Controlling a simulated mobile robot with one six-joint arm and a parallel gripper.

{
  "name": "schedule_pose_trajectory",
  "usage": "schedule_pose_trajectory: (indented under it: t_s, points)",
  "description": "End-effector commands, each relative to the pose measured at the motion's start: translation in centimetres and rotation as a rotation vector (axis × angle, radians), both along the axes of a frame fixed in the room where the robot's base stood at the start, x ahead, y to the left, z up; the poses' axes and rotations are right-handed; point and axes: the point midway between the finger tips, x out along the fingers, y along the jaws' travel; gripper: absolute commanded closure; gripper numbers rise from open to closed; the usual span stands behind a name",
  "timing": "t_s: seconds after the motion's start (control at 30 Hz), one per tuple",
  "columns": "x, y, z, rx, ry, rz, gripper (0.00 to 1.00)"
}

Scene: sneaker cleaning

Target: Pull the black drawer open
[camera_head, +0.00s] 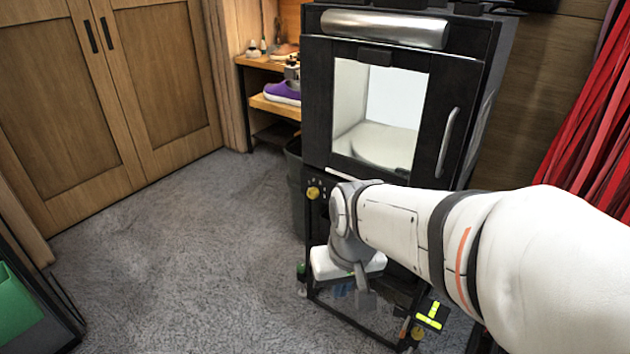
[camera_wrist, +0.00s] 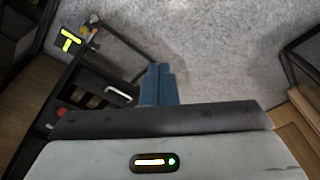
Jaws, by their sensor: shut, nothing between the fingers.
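The black drawer (camera_wrist: 97,92) shows in the wrist view, left of my fingers, with a pale bar handle (camera_wrist: 119,95) on its front. In the head view my arm covers most of the area where the drawer sits, so I cannot make it out there. My gripper (camera_wrist: 159,72) has blue fingers pressed together with nothing between them. It points down past the drawer front, to the right of the handle and apart from it. In the head view my gripper (camera_head: 342,289) hangs low in front of the black stand.
A black cabinet (camera_head: 317,95) with a glass door and side handle (camera_head: 447,142) stands above. A yellow knob (camera_head: 313,193) sits below it. A yellow-marked black item (camera_head: 433,314) is low at right. Shoe shelves (camera_head: 262,62) stand behind. Grey carpet (camera_head: 180,240) at left is clear.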

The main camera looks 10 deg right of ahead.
Motion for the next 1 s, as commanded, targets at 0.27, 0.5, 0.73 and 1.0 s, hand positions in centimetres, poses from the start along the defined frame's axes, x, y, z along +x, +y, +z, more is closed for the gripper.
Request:
schedule_pose_trajectory:
  t_s: [0.27,0.5,0.73,1.0]
  points:
    - [13.0,1.7,-3.6,0.152,-0.194,-0.137,1.00]
    - [24.2,-2.2,-9.6,0.140,-0.389,-0.379,1.00]
    - [29.6,-9.4,-17.8,-0.038,-0.503,-0.634,1.00]
    - [29.6,-15.2,-24.0,-0.245,-0.533,-0.804,1.00]
